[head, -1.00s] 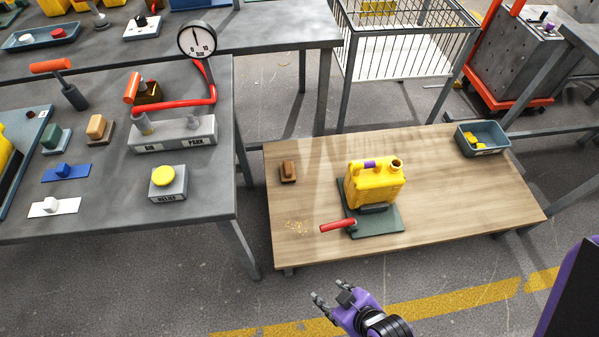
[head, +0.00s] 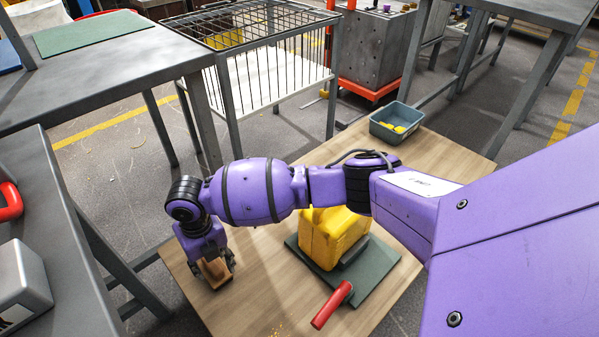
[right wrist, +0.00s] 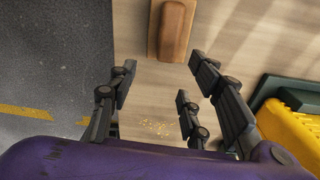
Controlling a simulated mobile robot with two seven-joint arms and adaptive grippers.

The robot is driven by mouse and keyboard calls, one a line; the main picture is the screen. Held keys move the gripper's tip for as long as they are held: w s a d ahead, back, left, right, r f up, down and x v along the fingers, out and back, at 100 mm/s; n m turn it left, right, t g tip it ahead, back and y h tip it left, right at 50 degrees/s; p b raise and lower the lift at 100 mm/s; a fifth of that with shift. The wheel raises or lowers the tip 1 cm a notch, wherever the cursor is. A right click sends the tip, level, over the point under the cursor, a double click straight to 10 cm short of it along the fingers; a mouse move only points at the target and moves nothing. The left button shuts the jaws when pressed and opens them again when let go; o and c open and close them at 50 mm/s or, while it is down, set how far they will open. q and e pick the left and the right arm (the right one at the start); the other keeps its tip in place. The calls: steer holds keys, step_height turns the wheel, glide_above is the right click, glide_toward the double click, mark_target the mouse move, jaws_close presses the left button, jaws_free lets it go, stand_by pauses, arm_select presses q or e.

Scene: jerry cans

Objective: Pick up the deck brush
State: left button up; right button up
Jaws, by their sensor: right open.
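The deck brush (head: 215,273), a small brown wooden block, lies on the low wooden table (head: 247,300) near its left edge. It also shows in the right wrist view (right wrist: 173,30) at the top, partly cut off by the frame. My right gripper (head: 214,262) points down over the brush, with fingers around its near outline in the head view. In the right wrist view the gripper (right wrist: 158,82) has its fingers spread, with bare wood between them and the brush beyond the fingertips. Nothing is held. My left gripper is not in view.
A grey-blue bin (head: 397,121) sits at the back. Grey benches stand left. Yellow crumbs (right wrist: 158,127) lie on the wood.

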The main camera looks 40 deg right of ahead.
mark_target(211, 264)
steer(key=w, duration=0.2)
steer(key=w+d+n+b, duration=0.1)
steer(key=shift+r, duration=0.35)
steer(key=shift+w+f+b, duration=0.15)
steer(key=shift+f+b, duration=0.55)
steer(key=shift+f, duration=0.7)
steer(key=f, duration=0.1)
steer(key=f+b, duration=0.2)
steer(key=shift+w+a+f, duration=0.2)
steer(key=shift+w+f, duration=0.05)
steer(key=shift+f, duration=0.45)
steer(key=shift+c, duration=0.6)
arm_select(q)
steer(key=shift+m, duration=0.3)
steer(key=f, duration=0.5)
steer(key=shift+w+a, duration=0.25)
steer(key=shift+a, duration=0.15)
arm_select(e)
steer(key=shift+r, duration=0.1)
jaws_close()
